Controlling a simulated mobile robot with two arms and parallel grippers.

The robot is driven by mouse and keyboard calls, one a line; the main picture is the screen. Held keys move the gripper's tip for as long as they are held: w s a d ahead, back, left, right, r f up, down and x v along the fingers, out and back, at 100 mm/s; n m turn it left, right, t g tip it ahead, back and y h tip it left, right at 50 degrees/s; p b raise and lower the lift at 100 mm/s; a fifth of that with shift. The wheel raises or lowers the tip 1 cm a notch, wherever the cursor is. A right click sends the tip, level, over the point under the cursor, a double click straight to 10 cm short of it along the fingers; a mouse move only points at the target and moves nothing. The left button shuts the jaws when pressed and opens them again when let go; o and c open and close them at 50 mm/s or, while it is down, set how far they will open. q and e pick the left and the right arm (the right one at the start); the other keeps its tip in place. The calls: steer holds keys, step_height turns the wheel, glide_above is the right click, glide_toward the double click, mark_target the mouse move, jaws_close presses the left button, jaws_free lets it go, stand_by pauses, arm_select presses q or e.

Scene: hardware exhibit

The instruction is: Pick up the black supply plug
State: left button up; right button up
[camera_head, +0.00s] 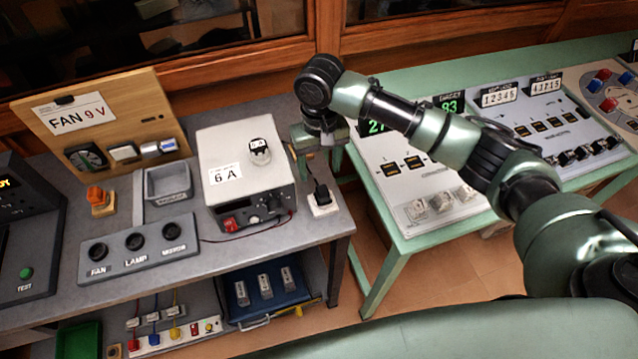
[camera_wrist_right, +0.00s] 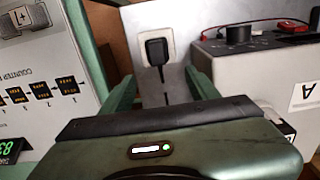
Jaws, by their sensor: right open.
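The black supply plug (camera_head: 322,193) sits upright in a white socket plate (camera_head: 324,209) at the right end of the grey bench. It also shows in the right wrist view (camera_wrist_right: 157,50), with its cord running down from it between my fingers. My right gripper (camera_head: 318,163) is open and empty, with its green fingers pointing down just behind and above the plug. In the right wrist view the plug lies beyond the gap between the fingertips (camera_wrist_right: 162,88), apart from both. My left gripper is not in view.
A grey power supply box (camera_head: 240,155) labelled 6 A stands close left of the plug, with a red connector and lead in front. A green table (camera_head: 395,245) with counter panels is to the right, across a gap. A switch box (camera_head: 140,243) lies at front left.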

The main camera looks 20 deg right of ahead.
mark_target(322, 187)
steer(key=f, duration=0.1)
steer(key=f+p, duration=0.1)
steer(key=shift+s+f, duration=0.4)
steer(key=f, duration=0.3)
steer(key=shift+s+d+f+p, duration=0.1)
steer(key=shift+s+f+p, duration=0.2)
steer(key=shift+f+p, duration=0.05)
steer(key=shift+f, duration=0.35)
steer(key=c, duration=1.2)
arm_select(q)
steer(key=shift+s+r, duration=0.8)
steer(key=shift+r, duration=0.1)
arm_select(e)
jaws_close()
